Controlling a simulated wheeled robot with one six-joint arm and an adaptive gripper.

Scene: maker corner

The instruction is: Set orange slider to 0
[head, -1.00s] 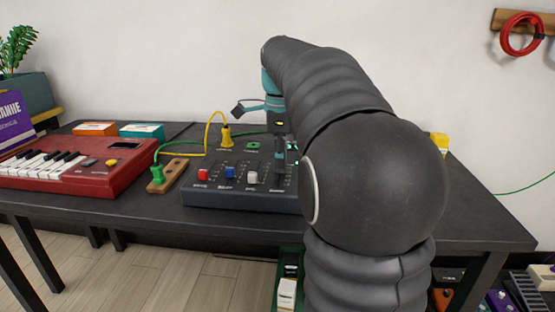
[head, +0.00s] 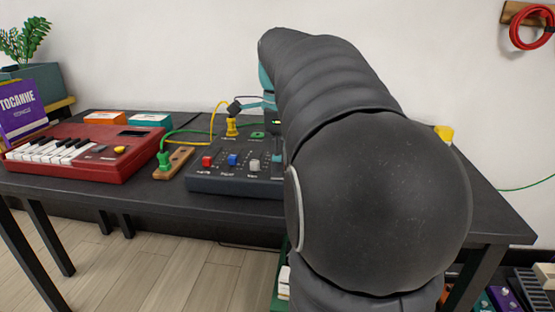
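The dark mixer (head: 235,182) lies on the table with a red slider cap (head: 207,161), a blue slider cap (head: 232,159) and a white slider cap (head: 255,165) showing. No orange slider cap is visible; the mixer's right part is hidden behind my arm. My gripper (head: 272,117) is mostly hidden behind the arm, above the mixer's back right area. Its fingertips are out of sight, so I cannot tell whether it is open or touches anything.
A red keyboard (head: 104,168) stands left of the mixer. A wooden block (head: 178,166) with a green plug (head: 164,161) lies between them. A yellow plug (head: 232,127) with its cable stands at the mixer's back edge. Orange (head: 105,118) and teal (head: 150,119) boxes lie behind.

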